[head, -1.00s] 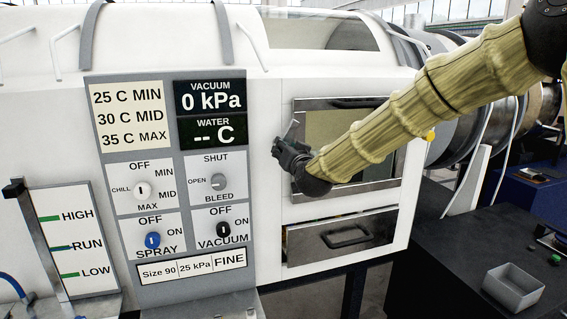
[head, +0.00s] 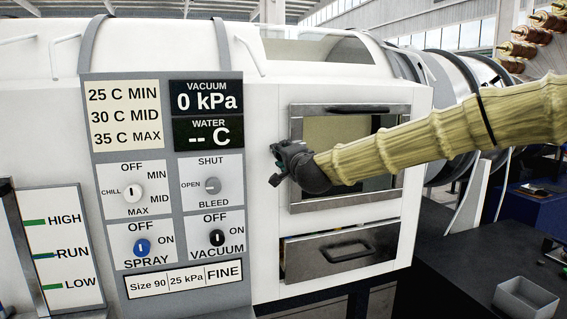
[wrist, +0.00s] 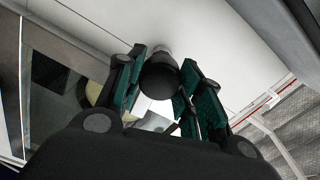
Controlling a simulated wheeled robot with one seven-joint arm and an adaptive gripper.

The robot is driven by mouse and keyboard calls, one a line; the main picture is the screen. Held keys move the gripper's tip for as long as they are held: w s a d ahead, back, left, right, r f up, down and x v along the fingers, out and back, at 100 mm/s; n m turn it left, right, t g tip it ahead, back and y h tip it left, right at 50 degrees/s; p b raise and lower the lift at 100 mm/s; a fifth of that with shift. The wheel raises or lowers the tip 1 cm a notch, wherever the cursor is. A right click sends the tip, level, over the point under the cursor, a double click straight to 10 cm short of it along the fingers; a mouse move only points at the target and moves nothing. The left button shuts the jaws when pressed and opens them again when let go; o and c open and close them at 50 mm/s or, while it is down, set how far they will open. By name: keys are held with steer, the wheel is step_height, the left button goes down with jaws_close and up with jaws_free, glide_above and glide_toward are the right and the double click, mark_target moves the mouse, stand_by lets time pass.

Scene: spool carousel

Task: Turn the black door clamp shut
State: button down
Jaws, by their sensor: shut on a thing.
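The black door clamp (wrist: 158,78) shows in the wrist view as a dark rounded knob on a short pale stem against the white housing. My gripper (wrist: 160,88) has its green-padded fingers on both sides of it and is shut on it. In the head view my gripper (head: 276,165) is at the left edge of the metal-framed door (head: 350,109). There the gripper and wrist hide the clamp, so I cannot tell its angle from that view. The door looks flush in its frame, and my sleeved arm crosses its middle.
Left of the door is a grey control panel (head: 164,272) with knobs and two displays. A drawer (head: 325,252) with a dark handle is below the door. A dark bench (head: 455,240) with a small grey bin (head: 526,300) is at the lower right.

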steer(key=shift+d+f+m+b, duration=0.1)
steer(key=shift+m+b, duration=0.3)
steer(key=shift+m, duration=0.3)
steer(key=c, duration=0.9)
jaws_free()
steer(key=shift+c, duration=0.2)
steer(key=v, duration=1.2)
steer(key=shift+d, duration=0.1)
